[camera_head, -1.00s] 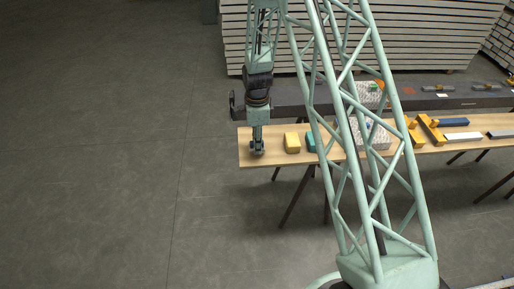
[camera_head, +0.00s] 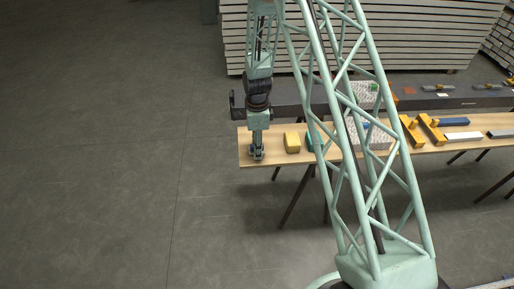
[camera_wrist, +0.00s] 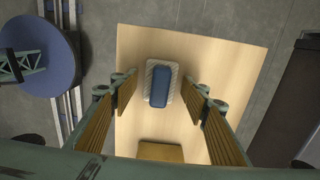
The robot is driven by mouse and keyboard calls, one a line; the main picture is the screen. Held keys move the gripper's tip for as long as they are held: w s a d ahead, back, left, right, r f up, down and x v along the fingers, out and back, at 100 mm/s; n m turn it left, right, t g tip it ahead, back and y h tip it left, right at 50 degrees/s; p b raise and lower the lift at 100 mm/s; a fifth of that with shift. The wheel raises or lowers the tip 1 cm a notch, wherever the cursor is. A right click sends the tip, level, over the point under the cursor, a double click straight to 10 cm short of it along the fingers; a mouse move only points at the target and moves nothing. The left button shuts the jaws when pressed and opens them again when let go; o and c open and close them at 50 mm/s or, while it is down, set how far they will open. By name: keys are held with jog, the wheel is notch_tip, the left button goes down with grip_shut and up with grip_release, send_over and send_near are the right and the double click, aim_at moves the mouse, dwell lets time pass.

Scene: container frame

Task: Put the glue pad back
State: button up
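A blue block on a pale striped base, likely the glue pad (camera_wrist: 160,84), lies near the end of the wooden board in the wrist view. My gripper (camera_wrist: 160,86) is open above it, with one finger on each side. Gaps show between the fingers and the base, so nothing is held. In the head view my gripper (camera_head: 257,154) is low over the left end of the board, and the pad cannot be made out there.
White racks and yellow tools (camera_head: 411,130) lie farther right. A dark beam (camera_head: 440,101) runs behind.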

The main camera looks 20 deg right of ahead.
jog(key=shift+r, duration=0.1)
dwell(0.3)
notch_tip(320, 180, up, 10)
jog(key=shift+r+p, duration=0.25)
jog(key=shift+p, duration=0.1)
jog(key=shift+r, duration=0.8)
dwell(0.7)
